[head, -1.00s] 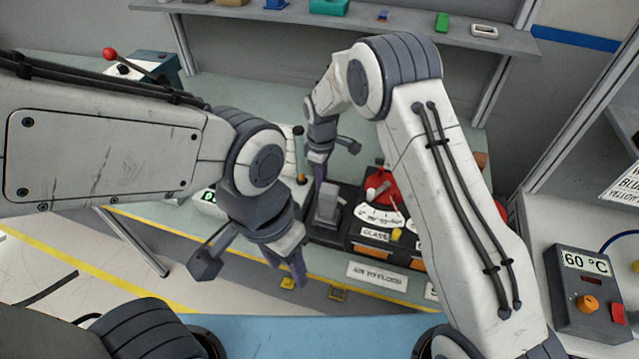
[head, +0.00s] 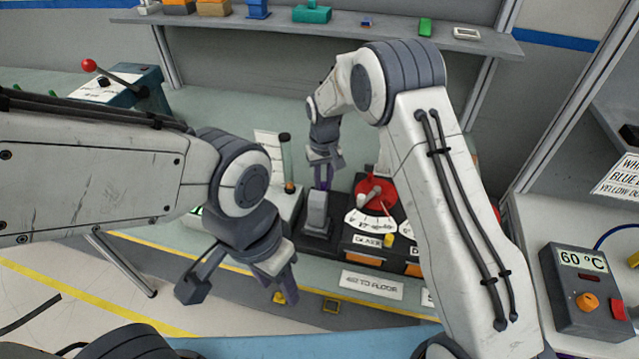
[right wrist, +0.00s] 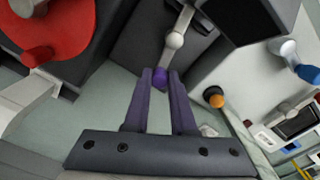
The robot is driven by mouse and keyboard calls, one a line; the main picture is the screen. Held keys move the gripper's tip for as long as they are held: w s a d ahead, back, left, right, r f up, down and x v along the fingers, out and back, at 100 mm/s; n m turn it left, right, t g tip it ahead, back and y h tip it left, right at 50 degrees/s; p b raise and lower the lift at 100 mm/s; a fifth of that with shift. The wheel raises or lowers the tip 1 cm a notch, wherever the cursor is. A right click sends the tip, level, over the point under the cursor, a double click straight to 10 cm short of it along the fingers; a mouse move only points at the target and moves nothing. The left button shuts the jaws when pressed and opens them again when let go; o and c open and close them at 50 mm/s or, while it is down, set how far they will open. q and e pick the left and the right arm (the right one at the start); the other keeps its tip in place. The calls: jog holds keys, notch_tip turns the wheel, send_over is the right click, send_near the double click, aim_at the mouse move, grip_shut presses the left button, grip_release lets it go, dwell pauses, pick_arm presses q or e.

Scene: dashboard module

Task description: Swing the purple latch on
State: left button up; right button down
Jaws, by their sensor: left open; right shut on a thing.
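The purple latch shows in the right wrist view as a grey lever arm with a purple tip (right wrist: 160,78), on a dark base. My right gripper (right wrist: 161,75) is shut on that purple tip, which sits between its two fingertips. In the head view my right gripper (head: 323,182) points down just behind a grey block (head: 317,212) on the black panel; the latch tip is hard to make out there. My left gripper (head: 238,288) is open and empty, low in front of the bench edge.
A red dial (head: 375,194) with a white scale stands right of my right gripper. A white unit (head: 284,204) with an orange-based black lever is to its left. A red-knobbed lever box (head: 118,88) stands at the back left. A 60 °C box (head: 585,290) is at the right.

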jog(key=shift+s+d+m, duration=0.1)
jog(key=shift+d+m, duration=0.15)
jog(key=shift+m, duration=0.45)
jog(key=shift+d+m, duration=0.25)
jog(key=shift+m, duration=0.45)
jog(key=shift+r, duration=0.1)
jog(key=c, duration=0.7)
grip_release()
jog(key=shift+d, duration=0.1)
jog(key=shift+c, duration=0.2)
notch_tip(320, 180, up, 10)
jog(key=b, duration=0.2)
jog(key=shift+r+b, duration=0.2)
jog(key=shift+b, duration=0.15)
jog(key=shift+s, duration=0.1)
